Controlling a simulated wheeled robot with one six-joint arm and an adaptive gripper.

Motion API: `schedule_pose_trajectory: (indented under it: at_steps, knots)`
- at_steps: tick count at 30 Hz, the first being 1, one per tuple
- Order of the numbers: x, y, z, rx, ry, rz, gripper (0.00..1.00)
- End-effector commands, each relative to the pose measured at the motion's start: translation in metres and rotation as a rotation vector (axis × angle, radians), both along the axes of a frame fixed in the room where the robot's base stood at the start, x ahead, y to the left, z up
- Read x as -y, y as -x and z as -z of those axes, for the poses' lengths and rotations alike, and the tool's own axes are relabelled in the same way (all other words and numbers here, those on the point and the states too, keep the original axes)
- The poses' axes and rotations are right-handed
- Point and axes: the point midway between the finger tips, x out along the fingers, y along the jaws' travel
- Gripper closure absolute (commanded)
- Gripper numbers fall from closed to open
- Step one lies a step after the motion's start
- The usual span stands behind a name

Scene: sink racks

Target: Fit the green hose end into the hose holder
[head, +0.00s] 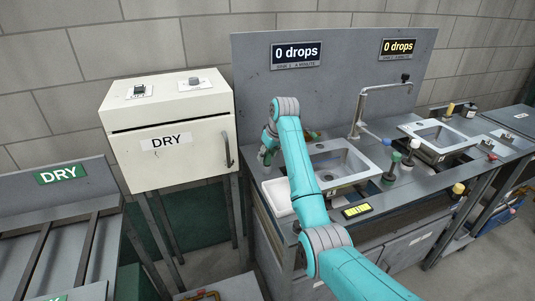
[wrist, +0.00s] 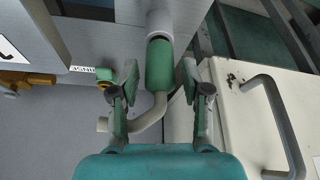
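The green hose end (wrist: 160,66) is a short green cylinder with a pale bent hose (wrist: 150,118) leaving its lower end. Its upper end lines up with a grey round socket (wrist: 160,24), which looks like the hose holder. They meet or nearly meet; I cannot tell how deep the end sits. My gripper (wrist: 159,78) has one finger on each side of the green hose end, with a visible gap on both sides, so it is open around it. In the head view my gripper (head: 268,146) is at the left side of the sink unit, and the hose end is not clear there.
A cream DRY cabinet (head: 170,132) with a handle stands close left of my gripper. A grey sink (head: 342,163) with a faucet (head: 372,100) lies to the right. A white tray (head: 279,196) sits at the counter's left edge. A smaller green fitting (wrist: 103,74) is beside my left finger.

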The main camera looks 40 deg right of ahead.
Motion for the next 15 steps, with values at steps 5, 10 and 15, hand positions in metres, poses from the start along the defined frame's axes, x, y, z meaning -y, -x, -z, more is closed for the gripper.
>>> schedule_pose_trajectory:
  at_steps: [5, 10, 15]
  knots:
    - [0.000, 0.000, 0.000, 0.000, 0.000, 0.000, 0.41]
    - [0.000, 0.001, -0.001, 0.000, 0.000, 0.000, 0.41]
    - [0.000, 0.006, -0.017, 0.002, 0.001, 0.000, 0.41]
